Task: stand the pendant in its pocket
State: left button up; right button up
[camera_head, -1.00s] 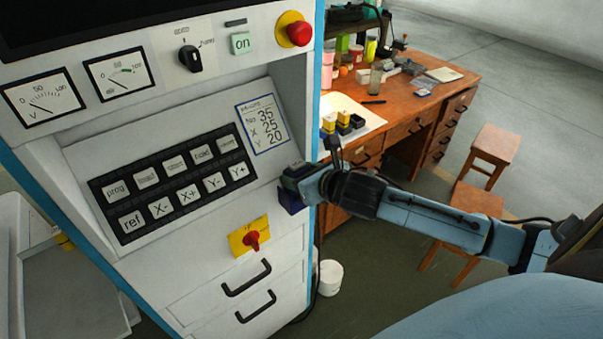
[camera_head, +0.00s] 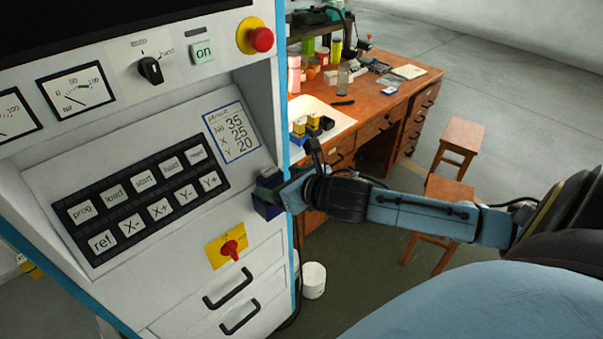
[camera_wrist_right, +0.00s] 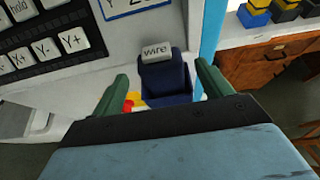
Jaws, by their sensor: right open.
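A light grey block labelled "wire" (camera_wrist_right: 156,50), which looks like the pendant, shows its top end at the dark blue pocket (camera_wrist_right: 166,88) in the right wrist view. The pocket also shows on the machine's right edge in the head view (camera_head: 266,211). The block appears upright within the pocket; its lower part is hidden, so I cannot tell how deep it sits. My right gripper (camera_wrist_right: 162,86) is open, its green fingers apart on either side of the pocket. In the head view this gripper (camera_head: 270,184) is at the pocket's top. My left gripper is not in view.
The white machine panel with keys (camera_head: 145,205) and a red-on-yellow switch (camera_head: 228,249) lies left of the gripper. A cluttered wooden desk (camera_head: 385,110), two stools (camera_head: 463,133) and a white bucket (camera_head: 314,280) stand to the right. Grey floor lies beyond.

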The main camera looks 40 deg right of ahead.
jog(key=v, duration=0.9)
jog(key=w+d+f+m+g+h, duration=0.1)
jog(key=d+f+m, duration=0.4)
jog(key=f, duration=0.3)
jog(key=d+f+m+g+h, duration=0.1)
jog(key=d+f+m+h, duration=0.1)
jog(key=d+f+m, duration=0.45)
jog(key=s+d+f+m+g, duration=0.1)
jog(key=s+f+m+g, duration=0.2)
jog(key=f, duration=0.6)
jog(key=s+f+m, duration=0.3)
jog(key=f+m, duration=0.2)
jog(key=f, duration=0.4)
jog(key=s+a+f+m+g, duration=0.45)
jog(key=s+f+m, duration=0.35)
jog(key=s+f, duration=0.55)
jog(key=s+a+f+m+g+y, duration=0.1)
jog(key=s+a+f+m, duration=0.2)
jog(key=s+a, duration=0.3)
jog(key=s+a+f+m+g, duration=0.1)
jog(key=s+a+f+m, duration=0.3)
jog(key=s+a, duration=0.3)
jog(key=shift+s+a+f+y, duration=0.2)
jog(key=shift+s+f+y, duration=0.2)
jog(key=shift+s+f, duration=0.55)
jog(key=shift+s+r, duration=0.2)
jog(key=shift+s, duration=0.05)
